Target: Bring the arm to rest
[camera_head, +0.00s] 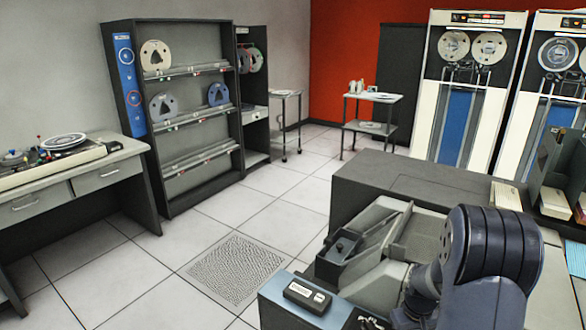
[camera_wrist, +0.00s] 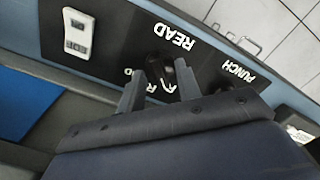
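My gripper (camera_wrist: 158,74) shows in the wrist view with its two grey fingers apart. It is over a black label panel (camera_wrist: 205,55) reading "READ" and "PUNCH". A dark knob (camera_wrist: 160,62) shows between and beyond the fingertips; I cannot tell whether they touch it. Another label is partly hidden behind the fingers. In the head view my dark blue arm is bent at the lower right, over the grey-blue card machine (camera_head: 273,305); the gripper itself is not clearly visible there.
The card hopper (camera_head: 352,245) rises beside my arm. A grey cabinet (camera_head: 400,180) is behind. Open tiled floor (camera_head: 170,270) lies to the left.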

